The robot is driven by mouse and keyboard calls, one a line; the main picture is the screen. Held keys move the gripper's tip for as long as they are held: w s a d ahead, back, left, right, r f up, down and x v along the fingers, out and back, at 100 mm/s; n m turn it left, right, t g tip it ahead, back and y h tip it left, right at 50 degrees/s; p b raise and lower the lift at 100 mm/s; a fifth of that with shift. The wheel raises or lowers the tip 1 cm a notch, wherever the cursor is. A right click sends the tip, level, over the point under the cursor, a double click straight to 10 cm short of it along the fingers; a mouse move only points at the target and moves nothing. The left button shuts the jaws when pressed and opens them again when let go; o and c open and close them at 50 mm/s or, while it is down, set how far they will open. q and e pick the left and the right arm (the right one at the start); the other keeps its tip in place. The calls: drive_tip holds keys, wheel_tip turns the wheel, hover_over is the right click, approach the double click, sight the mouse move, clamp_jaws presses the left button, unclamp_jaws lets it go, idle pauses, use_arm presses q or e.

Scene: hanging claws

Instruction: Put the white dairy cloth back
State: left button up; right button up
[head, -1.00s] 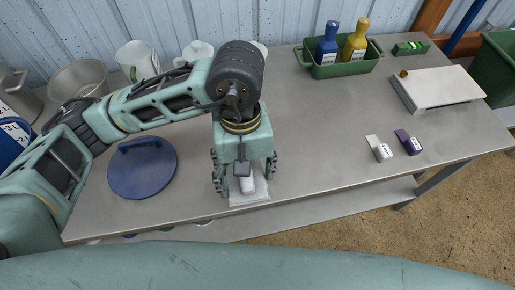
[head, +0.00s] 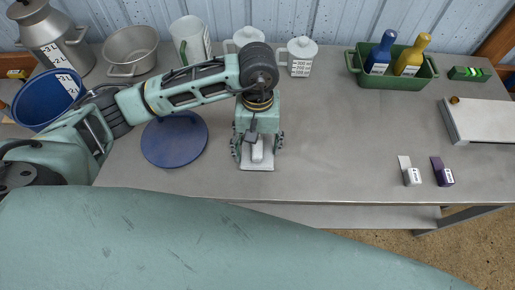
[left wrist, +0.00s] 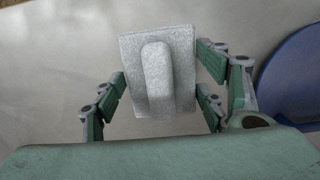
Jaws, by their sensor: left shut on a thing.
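A pale grey-white pad with a raised rounded ridge, which I take to be the white dairy cloth (head: 257,166), is under my left gripper (head: 257,148) near the table's front edge. In the left wrist view the cloth (left wrist: 184,58) lies between the finger pairs of the left gripper (left wrist: 160,95), with its ridge in the middle. The left gripper is shut on it, pointing down. I cannot tell whether the cloth touches the table. My right gripper is not in view.
On the grey table (head: 330,150), a blue lid (head: 174,139) lies left of the cloth. A steel pot (head: 131,50) and white jugs (head: 298,57) stand behind. Right are a green bottle tray (head: 390,77), a white labelled piece (head: 411,174) and a purple one (head: 442,174).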

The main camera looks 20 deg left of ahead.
sight(257, 152)
use_arm(q)
wheel_tip(257, 152, down, 3)
drive_tip(key=shift+f+p, duration=0.1)
drive_tip(key=shift+p, duration=0.2)
drive_tip(key=shift+f, duration=0.1)
drive_tip(key=shift+f+b, duration=0.2)
drive_tip(key=shift+b, duration=0.15)
drive_tip(key=o, duration=0.9)
drive_tip(key=shift+r, duration=0.1)
drive_tip(key=shift+o, duration=0.6)
drive_tip(key=shift+r, duration=0.1)
